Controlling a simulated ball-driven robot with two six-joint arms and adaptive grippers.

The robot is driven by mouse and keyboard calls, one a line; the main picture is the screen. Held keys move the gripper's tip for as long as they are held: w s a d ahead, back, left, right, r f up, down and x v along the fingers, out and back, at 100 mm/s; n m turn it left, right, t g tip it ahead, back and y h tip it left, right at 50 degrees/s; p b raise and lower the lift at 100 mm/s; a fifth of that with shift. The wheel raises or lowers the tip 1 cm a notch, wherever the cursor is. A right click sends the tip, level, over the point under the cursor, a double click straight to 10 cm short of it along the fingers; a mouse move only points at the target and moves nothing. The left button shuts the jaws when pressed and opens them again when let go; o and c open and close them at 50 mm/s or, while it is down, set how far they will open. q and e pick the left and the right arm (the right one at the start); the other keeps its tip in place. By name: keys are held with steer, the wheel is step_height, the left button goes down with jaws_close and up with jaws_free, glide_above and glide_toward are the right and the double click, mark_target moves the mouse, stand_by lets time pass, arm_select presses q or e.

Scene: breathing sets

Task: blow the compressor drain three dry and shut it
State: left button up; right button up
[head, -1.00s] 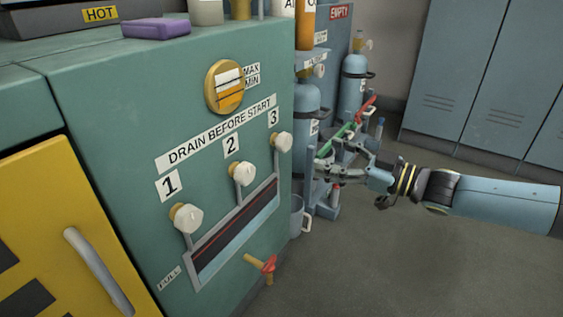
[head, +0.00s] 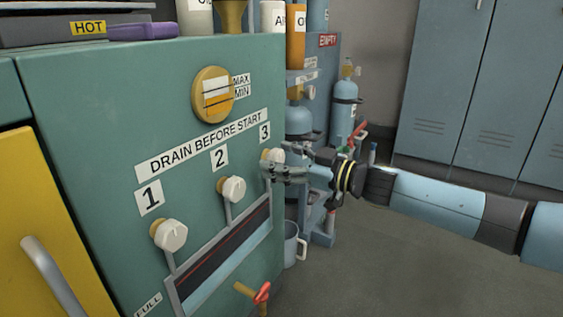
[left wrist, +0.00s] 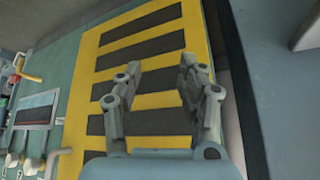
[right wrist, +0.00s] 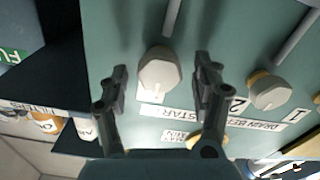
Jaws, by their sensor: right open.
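The green compressor panel (head: 110,110) carries three white knobs under the label DRAIN BEFORE START. Drain three's knob (head: 269,155) is at the right and partly covered by my right gripper (head: 284,164). In the right wrist view, the drain three knob (right wrist: 158,72) lies between the open fingers of my right gripper (right wrist: 161,72), with gaps on both sides. Knob two (head: 231,188) and knob one (head: 169,234) are left of it. My left gripper (left wrist: 155,80) is open and empty before a yellow and black striped panel (left wrist: 145,50).
A window strip (head: 225,262) with a red line sits below the knobs, and a red-handled tap (head: 261,293) sticks out lower down. A cup (head: 293,243) is beside the panel. Gas bottles (head: 346,112) stand behind; lockers (head: 440,100) line the back wall. The floor at right is clear.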

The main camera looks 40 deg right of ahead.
steer(key=c, duration=1.2)
